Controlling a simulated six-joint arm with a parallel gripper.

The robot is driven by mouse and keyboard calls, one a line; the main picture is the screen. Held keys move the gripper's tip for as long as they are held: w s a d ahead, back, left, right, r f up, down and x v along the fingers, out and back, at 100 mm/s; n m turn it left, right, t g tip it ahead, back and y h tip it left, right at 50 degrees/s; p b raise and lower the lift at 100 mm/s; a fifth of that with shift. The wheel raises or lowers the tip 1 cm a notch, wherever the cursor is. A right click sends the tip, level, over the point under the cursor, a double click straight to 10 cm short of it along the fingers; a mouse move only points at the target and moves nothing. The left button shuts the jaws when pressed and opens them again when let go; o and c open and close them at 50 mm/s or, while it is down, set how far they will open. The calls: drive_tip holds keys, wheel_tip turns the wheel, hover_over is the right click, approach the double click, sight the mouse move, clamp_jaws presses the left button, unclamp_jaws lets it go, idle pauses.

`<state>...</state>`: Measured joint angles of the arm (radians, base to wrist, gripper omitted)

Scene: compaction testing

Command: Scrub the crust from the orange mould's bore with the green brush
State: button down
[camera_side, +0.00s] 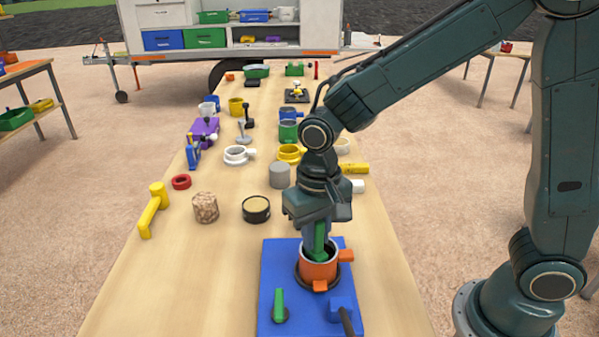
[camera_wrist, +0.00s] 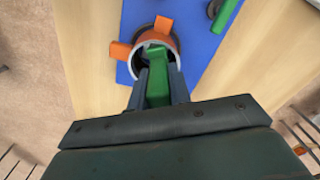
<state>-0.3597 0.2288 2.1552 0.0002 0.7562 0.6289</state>
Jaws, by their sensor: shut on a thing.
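The orange mould (camera_side: 318,271) stands on the blue plate (camera_side: 301,314) near the front of the table, with side lugs and a pale-rimmed mouth. The mould also shows at the top of the wrist view (camera_wrist: 166,24). My gripper (camera_side: 318,238) is directly above the mould, pointing down, and is shut on the green brush (camera_side: 320,243). In the wrist view the brush (camera_wrist: 158,87) sits between my two fingers, and its far end reaches to the mould's mouth. The bristles and the crust inside the bore are hidden; I cannot tell how deep the brush is.
A green handle (camera_side: 279,302) on a dark round foot and a blue block (camera_side: 343,313) with a dark rod are on the plate. A black-rimmed tin (camera_side: 256,209), a speckled cylinder (camera_side: 205,208) and a yellow mallet (camera_side: 152,209) stand behind, left. The table's left front is clear.

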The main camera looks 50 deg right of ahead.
drive_tip(key=shift+s+d+r, duration=0.5)
drive_tip(key=shift+s+r, duration=0.15)
drive_tip(key=shift+r, duration=0.2)
drive_tip(key=shift+f, duration=0.1)
drive_tip(key=shift+w+d+f, duration=0.25)
drive_tip(key=shift+d+f, duration=0.05)
drive_tip(key=shift+f, duration=0.3)
drive_tip(key=shift+w+d+f, duration=0.2)
drive_tip(key=shift+d+f, duration=0.05)
drive_tip(key=shift+f, duration=0.3)
drive_tip(key=shift+w+a+r, duration=0.35)
drive_tip(key=shift+w+r, duration=0.1)
drive_tip(key=shift+r, duration=0.25)
drive_tip(key=shift+w+a+r, duration=0.3)
drive_tip(key=shift+w+r, duration=0.15)
drive_tip(key=shift+r, duration=0.25)
drive_tip(key=shift+s+a+f, duration=0.25)
drive_tip(key=shift+a+f, duration=0.05)
drive_tip(key=shift+f, duration=0.35)
drive_tip(key=shift+s+a+f, duration=0.2)
drive_tip(key=shift+a+f, duration=0.05)
drive_tip(key=shift+f, duration=0.35)
